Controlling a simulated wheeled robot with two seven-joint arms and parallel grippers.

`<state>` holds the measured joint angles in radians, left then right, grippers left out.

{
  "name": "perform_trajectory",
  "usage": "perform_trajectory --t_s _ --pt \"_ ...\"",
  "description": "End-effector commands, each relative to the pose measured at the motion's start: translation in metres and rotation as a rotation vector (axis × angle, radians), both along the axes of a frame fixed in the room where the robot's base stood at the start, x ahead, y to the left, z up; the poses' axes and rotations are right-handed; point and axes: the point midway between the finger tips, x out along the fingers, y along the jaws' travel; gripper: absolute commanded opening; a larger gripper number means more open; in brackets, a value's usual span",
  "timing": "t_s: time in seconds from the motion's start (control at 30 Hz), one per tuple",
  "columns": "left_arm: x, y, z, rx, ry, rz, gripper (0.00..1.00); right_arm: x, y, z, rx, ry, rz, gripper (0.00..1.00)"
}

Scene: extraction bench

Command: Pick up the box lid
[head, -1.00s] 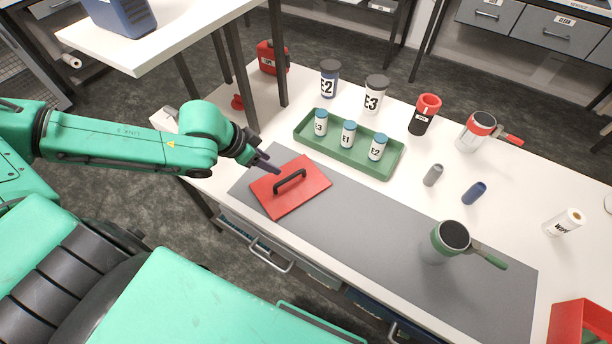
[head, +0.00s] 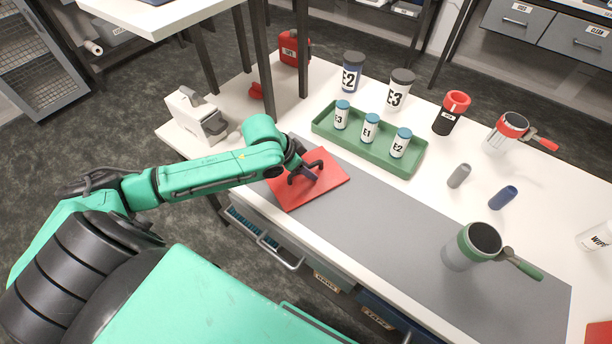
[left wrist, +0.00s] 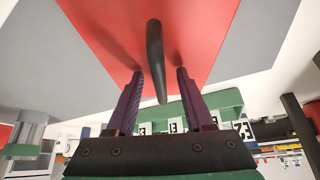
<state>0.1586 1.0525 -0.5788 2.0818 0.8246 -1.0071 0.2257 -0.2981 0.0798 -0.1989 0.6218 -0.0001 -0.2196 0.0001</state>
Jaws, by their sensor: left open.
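The box lid (head: 330,183) is a flat red plate with a black bar handle (left wrist: 155,58). It lies on the grey mat at its left end. My left gripper (head: 312,176) is just above the lid at the handle. In the left wrist view, the left gripper (left wrist: 160,76) is open, with one dark finger on each side of the handle's near end and a gap on both sides. The red lid also fills the top of the left wrist view (left wrist: 205,25). In the head view my left arm hides the lid's left part. My right gripper is not in view.
A green tray (head: 416,166) with several blue-capped vials stands behind the lid. Jars E2 (head: 352,75) and E3 (head: 399,92) stand beyond it. A green-banded mug (head: 462,250) stands on the grey mat (head: 400,235). The mat between lid and mug is clear.

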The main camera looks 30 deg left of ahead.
Motion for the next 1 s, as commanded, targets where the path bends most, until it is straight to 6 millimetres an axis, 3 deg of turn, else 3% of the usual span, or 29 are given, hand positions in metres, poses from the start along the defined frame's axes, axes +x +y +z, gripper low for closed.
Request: perform_trajectory --t_s 0.13,0.27,0.3,0.6,0.77,0.87,1.0 --pt "0.0 0.0 0.0 0.001 0.0 0.0 0.52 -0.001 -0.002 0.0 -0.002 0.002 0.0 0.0" --pt "0.0 0.0 0.0 0.0 0.0 0.0 0.03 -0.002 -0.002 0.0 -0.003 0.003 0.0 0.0" --pt "0.0 0.0 0.001 0.0 0.0 0.0 0.0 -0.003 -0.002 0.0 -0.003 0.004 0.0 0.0" --pt "0.0 0.001 0.001 0.0 -0.001 0.0 0.0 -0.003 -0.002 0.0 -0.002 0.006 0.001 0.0" --pt "0.001 0.001 0.013 0.0 -0.005 0.0 0.0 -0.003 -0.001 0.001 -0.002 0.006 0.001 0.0" --pt "0.001 0.001 0.031 0.001 -0.005 -0.002 0.0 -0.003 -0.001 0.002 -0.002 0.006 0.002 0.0" --pt "0.002 0.001 0.076 0.001 -0.009 0.0 0.0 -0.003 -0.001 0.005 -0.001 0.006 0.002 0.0"
